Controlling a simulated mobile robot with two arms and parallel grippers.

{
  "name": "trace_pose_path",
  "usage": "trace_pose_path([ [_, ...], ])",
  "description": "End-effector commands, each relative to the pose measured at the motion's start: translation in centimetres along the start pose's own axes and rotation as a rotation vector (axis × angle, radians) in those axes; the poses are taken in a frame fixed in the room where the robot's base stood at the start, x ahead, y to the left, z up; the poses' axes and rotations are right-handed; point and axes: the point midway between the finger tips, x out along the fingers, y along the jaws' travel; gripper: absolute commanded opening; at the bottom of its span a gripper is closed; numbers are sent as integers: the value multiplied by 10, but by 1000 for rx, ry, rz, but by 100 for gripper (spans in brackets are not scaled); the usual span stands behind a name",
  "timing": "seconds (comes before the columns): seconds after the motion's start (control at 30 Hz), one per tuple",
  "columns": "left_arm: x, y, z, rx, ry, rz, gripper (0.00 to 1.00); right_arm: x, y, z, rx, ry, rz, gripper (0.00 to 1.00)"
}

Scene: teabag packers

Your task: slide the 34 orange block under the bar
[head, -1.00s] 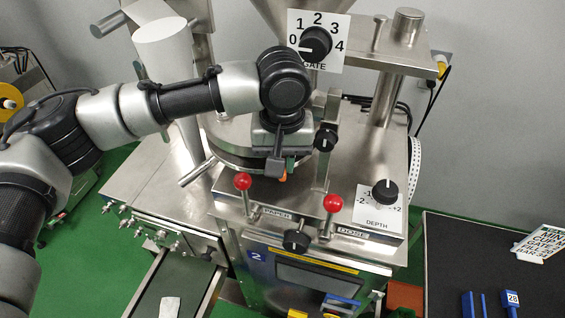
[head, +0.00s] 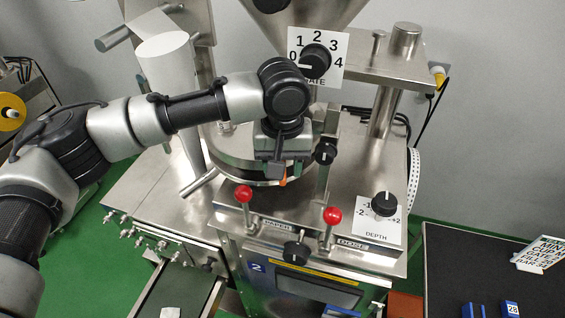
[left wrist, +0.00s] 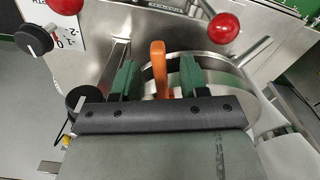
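The orange block (left wrist: 158,70) stands between the two green fingers of my left gripper (left wrist: 158,82) in the left wrist view. Its far end reaches past the fingertips. Narrow gaps seem to show on both sides, and its near end is hidden by the gripper's dark crosspiece, so I cannot tell whether the fingers grip it. In the head view only a small orange tip (head: 283,181) shows below the left gripper (head: 280,172), over the packer's round metal part. No number is readable on it. I cannot tell which metal piece is the bar. My right gripper is not in view.
Red-knobbed levers marked PAPER (head: 243,194) and DOSE (head: 332,215) stand in front of the gripper. A black-knobbed upright (head: 325,153) is close on its right. A depth dial (head: 384,204) and gate dial (head: 315,62) are nearby. A dark table (head: 455,265) holds blue blocks (head: 510,309).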

Motion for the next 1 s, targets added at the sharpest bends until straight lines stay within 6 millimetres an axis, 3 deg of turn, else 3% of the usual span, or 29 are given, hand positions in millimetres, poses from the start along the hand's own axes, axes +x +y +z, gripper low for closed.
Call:
trace_pose_path([
  [0.27,-4,0,0,0,2,1,44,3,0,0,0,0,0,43],
  [0.7,-66,0,0,0,2,1,44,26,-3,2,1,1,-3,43],
  [1.0,-75,0,0,0,0,0,44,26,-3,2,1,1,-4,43],
])
